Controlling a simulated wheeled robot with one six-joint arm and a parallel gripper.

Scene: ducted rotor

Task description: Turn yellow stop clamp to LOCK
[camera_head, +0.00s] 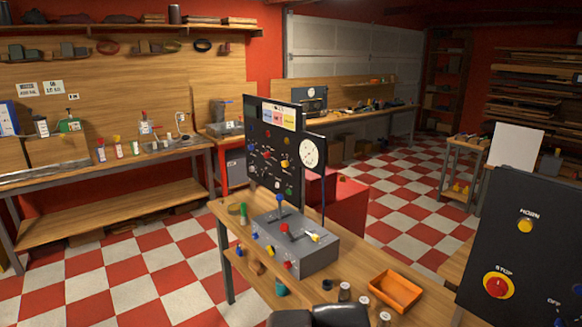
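A grey control box (313,257) stands on the wooden bench in the middle. I cannot tell which yellow part is the stop clamp, and no LOCK mark is readable. Dark parts of my own arm show at the bottom edge. My gripper's fingers are not in view.
A black panel (262,135) with knobs and a white gauge (312,152) rises behind the box. An orange tray (395,291) and several small jars are at the front right. Another black panel (528,235) with a red STOP knob (497,287) stands at right. Checkered floor is open at left.

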